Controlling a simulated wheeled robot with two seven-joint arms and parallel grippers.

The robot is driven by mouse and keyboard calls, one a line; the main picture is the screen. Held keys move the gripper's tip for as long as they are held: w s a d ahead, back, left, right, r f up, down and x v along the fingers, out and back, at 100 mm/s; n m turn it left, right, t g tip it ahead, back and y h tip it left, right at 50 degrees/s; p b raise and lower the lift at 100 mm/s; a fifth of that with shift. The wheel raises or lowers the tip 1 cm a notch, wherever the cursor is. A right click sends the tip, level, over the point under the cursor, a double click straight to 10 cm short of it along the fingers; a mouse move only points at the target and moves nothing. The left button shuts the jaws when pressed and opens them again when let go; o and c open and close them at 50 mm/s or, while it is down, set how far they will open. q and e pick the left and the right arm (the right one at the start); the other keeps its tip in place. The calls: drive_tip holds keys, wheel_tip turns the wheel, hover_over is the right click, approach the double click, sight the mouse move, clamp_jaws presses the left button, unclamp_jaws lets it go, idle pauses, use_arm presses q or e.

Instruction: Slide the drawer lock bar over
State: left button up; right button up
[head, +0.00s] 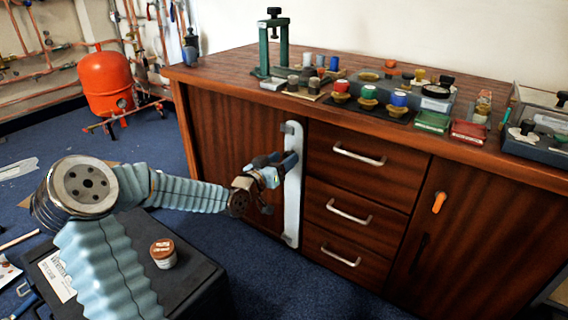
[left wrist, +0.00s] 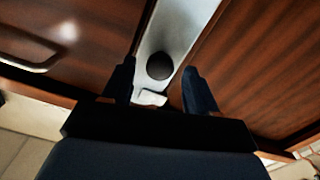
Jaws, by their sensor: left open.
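The drawer lock bar (head: 293,190) is a pale grey upright strip on the wooden cabinet's front, between the left door and the column of drawers. In the left wrist view the bar (left wrist: 180,30) runs between my fingers, with a dark round knob (left wrist: 160,66) on it. My left gripper (head: 287,162) is at the upper part of the bar. In the left wrist view its two dark fingers (left wrist: 160,88) are apart, one on each side of the bar and knob. Whether they touch it I cannot tell. My right gripper is not in view.
Three drawers with metal handles (head: 351,211) are right of the bar. The cabinet top (head: 220,70) carries a green press (head: 273,42) and several small pots. A black case (head: 190,275) with a small jar (head: 163,253) stands in front.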

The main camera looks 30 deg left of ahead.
use_arm(q)
drive_tip(key=shift+w+d, duration=0.1)
drive_tip(key=shift+w, duration=0.4)
clamp_jaws()
